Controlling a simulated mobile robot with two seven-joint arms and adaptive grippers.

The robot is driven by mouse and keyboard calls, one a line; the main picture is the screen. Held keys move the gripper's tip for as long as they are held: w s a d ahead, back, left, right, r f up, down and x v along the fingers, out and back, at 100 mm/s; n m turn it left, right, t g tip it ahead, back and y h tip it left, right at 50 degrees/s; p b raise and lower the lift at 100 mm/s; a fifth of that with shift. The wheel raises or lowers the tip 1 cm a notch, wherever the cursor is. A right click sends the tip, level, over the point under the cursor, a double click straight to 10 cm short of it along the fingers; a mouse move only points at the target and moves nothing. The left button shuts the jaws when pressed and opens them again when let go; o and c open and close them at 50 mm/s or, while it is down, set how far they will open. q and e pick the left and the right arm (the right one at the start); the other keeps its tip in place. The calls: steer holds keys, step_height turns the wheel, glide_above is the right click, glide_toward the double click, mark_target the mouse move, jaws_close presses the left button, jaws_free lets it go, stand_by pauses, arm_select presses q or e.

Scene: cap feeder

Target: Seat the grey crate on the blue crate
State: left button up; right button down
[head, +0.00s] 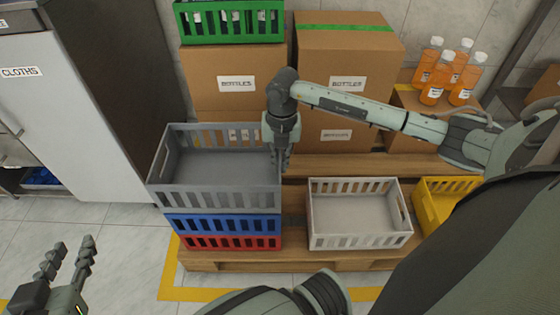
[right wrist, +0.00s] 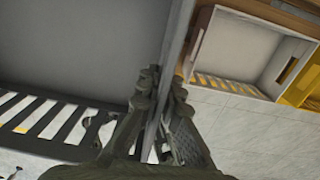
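The grey crate (head: 215,165) is above the blue crate (head: 222,226), which stands on a red crate (head: 230,243) at the left end of the pallet. The grey crate looks empty and roughly lined up with the blue one; whether it rests fully on it, I cannot tell. My right gripper (head: 281,160) points down at the grey crate's right wall. In the right wrist view its fingers (right wrist: 165,85) are closed on either side of that wall, with the grey crate's inside at the left (right wrist: 70,45). My left gripper (head: 68,262) is open and empty at lower left.
A white crate (head: 358,213) and a yellow crate (head: 432,198) stand right of the stack on the wooden pallet (head: 215,260). Behind are boxes (head: 350,55), a green crate (head: 230,38) and orange bottles (head: 437,84). A cabinet (head: 70,110) stands left.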

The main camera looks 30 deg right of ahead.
steer(key=shift+w+f, duration=0.15)
steer(key=shift+f, duration=0.05)
stand_by(0.6)
